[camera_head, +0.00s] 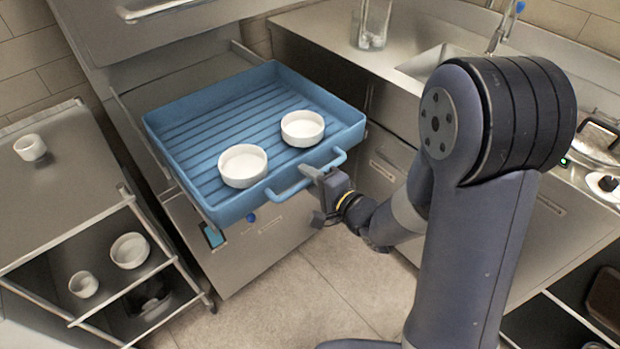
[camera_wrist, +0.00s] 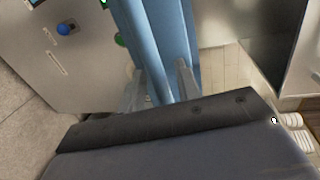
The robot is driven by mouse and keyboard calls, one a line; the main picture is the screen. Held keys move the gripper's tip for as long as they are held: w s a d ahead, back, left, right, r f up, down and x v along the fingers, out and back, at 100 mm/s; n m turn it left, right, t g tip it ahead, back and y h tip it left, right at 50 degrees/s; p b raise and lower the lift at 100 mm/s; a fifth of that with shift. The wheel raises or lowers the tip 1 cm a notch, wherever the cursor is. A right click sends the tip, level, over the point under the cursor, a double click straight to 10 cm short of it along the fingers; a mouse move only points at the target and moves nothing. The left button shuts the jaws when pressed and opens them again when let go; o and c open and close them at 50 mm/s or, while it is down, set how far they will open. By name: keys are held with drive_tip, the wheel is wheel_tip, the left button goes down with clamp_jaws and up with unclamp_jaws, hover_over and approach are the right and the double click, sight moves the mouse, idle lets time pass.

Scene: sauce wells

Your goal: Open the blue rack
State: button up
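The blue rack (camera_head: 205,109) is a ribbed, shallow tray drawn well out of the steel cabinet. Its front handle (camera_head: 283,193) is a blue bar facing me. In the head view my gripper (camera_head: 313,173) is at the handle's middle, with its fingers about the bar. In the wrist view my gripper's two fingers (camera_wrist: 161,88) stand on either side of the blue bar and appear shut on it; the contact itself is partly hidden. Two white bowls, a left one (camera_head: 243,166) and a right one (camera_head: 302,128), sit upright in the rack.
A steel shelf cart (camera_head: 62,185) with white bowls stands at the left. A counter with a sink (camera_head: 430,62) and a glass (camera_head: 371,25) is at the back right. Open tiled floor (camera_head: 285,300) lies below the rack's front.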

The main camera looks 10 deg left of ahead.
drive_tip(key=v, duration=1)
drive_tip(key=shift+s+d, duration=0.25)
drive_tip(key=shift+d, duration=0.05)
drive_tip(key=shift+a, duration=0.1)
drive_tip(key=x, duration=1.1)
drive_tip(key=shift+w+r, duration=0.1)
drive_tip(key=shift+r, duration=0.05)
